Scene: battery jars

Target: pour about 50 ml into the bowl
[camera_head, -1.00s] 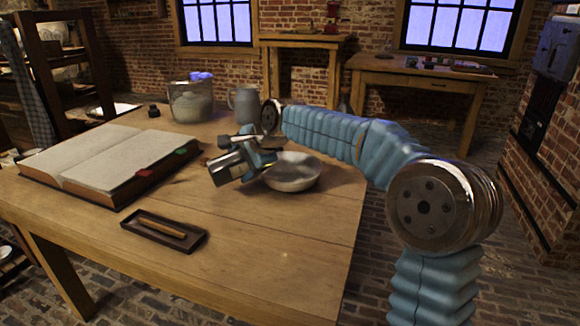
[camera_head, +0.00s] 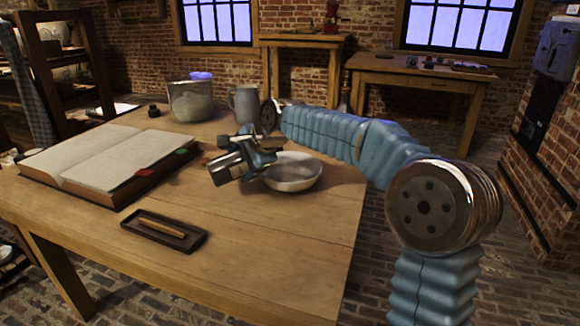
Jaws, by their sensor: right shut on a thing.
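A shallow pale metal bowl (camera_head: 292,176) sits upright on the wooden table near its right edge. My right gripper (camera_head: 242,160) is just left of the bowl, its arm reaching in from the right behind the bowl. It is shut on a small shiny, dark-ended vessel (camera_head: 226,170), which lies tilted toward the left, away from the bowl. The gripper partly hides this vessel, and I cannot see its contents. No liquid stream shows. My left gripper is not in view.
An open book (camera_head: 100,160) lies left, a dark tray (camera_head: 150,238) with a stick in front. The front right tabletop is clear.

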